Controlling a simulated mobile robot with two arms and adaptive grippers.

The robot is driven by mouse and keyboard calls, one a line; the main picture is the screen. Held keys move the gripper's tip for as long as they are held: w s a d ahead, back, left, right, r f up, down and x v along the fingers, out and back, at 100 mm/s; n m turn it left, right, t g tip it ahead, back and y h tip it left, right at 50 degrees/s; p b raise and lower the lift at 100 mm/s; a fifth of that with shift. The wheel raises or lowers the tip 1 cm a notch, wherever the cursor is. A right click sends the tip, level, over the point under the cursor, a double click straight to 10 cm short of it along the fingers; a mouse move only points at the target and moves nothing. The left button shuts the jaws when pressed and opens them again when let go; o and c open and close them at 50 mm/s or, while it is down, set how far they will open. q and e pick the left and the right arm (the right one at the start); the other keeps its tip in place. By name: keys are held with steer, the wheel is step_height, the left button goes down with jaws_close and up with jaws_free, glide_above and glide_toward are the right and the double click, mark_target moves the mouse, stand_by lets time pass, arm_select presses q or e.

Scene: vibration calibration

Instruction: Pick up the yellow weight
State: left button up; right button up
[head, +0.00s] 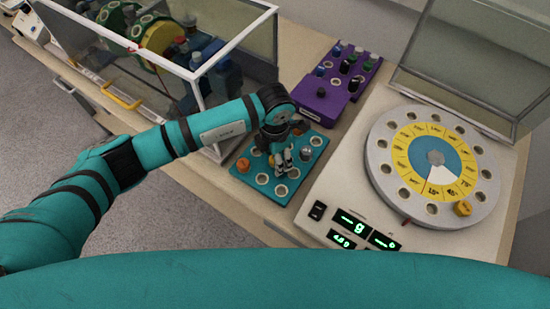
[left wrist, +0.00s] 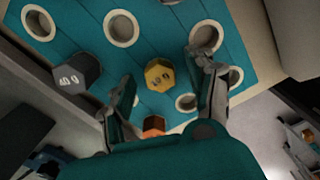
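In the left wrist view a yellow hexagonal weight (left wrist: 160,75) sits on the teal board (left wrist: 155,45) with round holes. My left gripper (left wrist: 166,85) is open, with one finger on each side of this weight; I cannot tell if either finger touches it. In the head view my left gripper (head: 283,160) points down over the teal board (head: 262,183) and mostly hides this weight. Another yellow weight (head: 462,208) sits on the rim of the round dial (head: 480,190). My right gripper is not in view.
On the teal board are a grey weight (head: 306,153) and an orange weight (head: 243,165). A purple rack (head: 322,103) with several weights stands behind. The scale with a green display (head: 350,222) is at right, a glass case (head: 215,75) at left.

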arm_select(q)
steer(key=c, duration=0.8)
steer(key=shift+o, duration=0.2)
